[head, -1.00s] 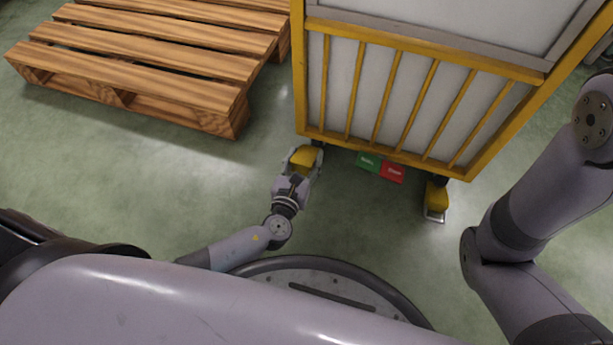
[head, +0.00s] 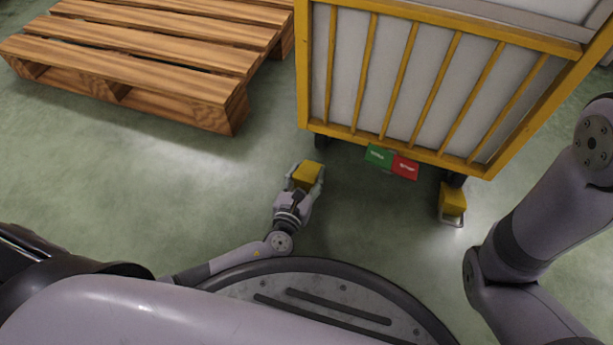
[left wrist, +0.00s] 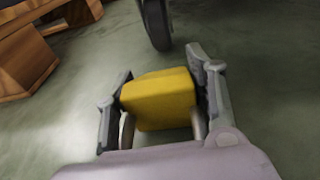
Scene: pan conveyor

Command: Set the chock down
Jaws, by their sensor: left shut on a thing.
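A yellow chock (head: 307,176) is between the fingers of my left gripper (head: 305,181) in the head view, just in front of the yellow-framed cart's left corner. In the left wrist view the chock (left wrist: 158,98) fills the space between both fingers of the left gripper (left wrist: 160,108), which is shut on it. A dark caster wheel (left wrist: 156,22) stands beyond the chock, apart from it. I cannot tell whether the chock touches the floor. My right gripper is not in view; only part of that arm shows at the right.
The yellow-framed cart (head: 440,165) stands ahead. A second yellow chock (head: 452,200) with a metal handle sits by its right caster. Green and red pedals (head: 391,162) show under its front edge. A wooden pallet (head: 160,105) lies at the left. The floor (head: 190,190) between is clear.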

